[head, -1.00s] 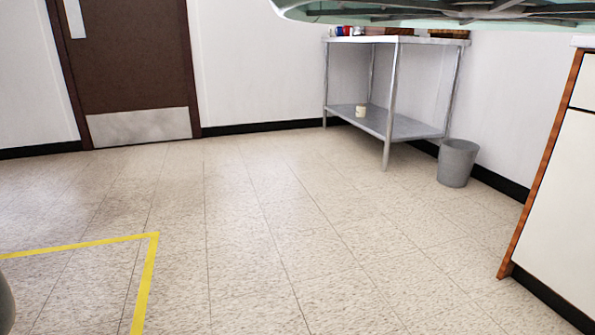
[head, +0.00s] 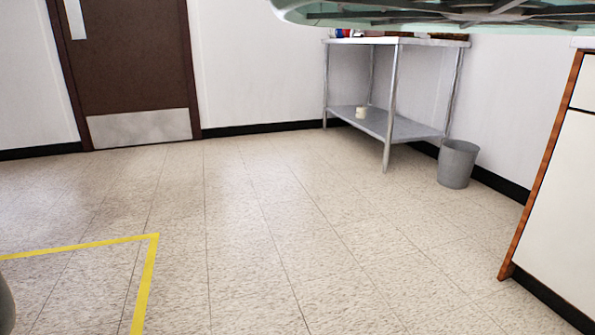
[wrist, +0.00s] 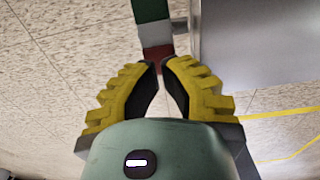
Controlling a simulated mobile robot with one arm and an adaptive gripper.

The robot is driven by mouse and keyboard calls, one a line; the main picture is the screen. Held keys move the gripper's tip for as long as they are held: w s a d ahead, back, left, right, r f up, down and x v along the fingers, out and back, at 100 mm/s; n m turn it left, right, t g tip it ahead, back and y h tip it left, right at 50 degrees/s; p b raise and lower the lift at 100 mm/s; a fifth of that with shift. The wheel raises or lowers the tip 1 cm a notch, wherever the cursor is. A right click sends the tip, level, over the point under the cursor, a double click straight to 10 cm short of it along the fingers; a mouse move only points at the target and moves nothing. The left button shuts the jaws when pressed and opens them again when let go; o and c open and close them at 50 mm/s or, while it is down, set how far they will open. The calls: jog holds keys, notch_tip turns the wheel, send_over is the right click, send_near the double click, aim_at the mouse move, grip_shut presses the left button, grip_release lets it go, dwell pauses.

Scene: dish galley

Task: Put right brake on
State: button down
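In the wrist view my gripper (wrist: 161,64) has two yellow ribbed fingers with dark inner pads. Their tips are close together with a narrow gap between them. A flat bar (wrist: 152,28) banded in green, white and red runs down from the top edge to the fingertips. It may be the brake lever, but no label shows. Its red end lies at or just behind the tips. I cannot tell whether the fingers touch it. The head view shows neither the bar nor the gripper's fingers.
A grey panel (wrist: 250,55) stands close right of the fingers. Yellow floor tape (head: 148,275) marks a corner. A metal shelf table (head: 400,128), a grey bin (head: 458,164), a cabinet (head: 560,190) and a brown door (head: 130,60) border open tiled floor.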

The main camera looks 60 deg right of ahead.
jog(key=shift+f+b, duration=0.5)
jog(key=shift+f, duration=1.1)
dwell(0.6)
jog(key=shift+r, duration=0.1)
notch_tip(320, 180, up, 7)
jog(key=p, duration=0.7)
dwell(0.3)
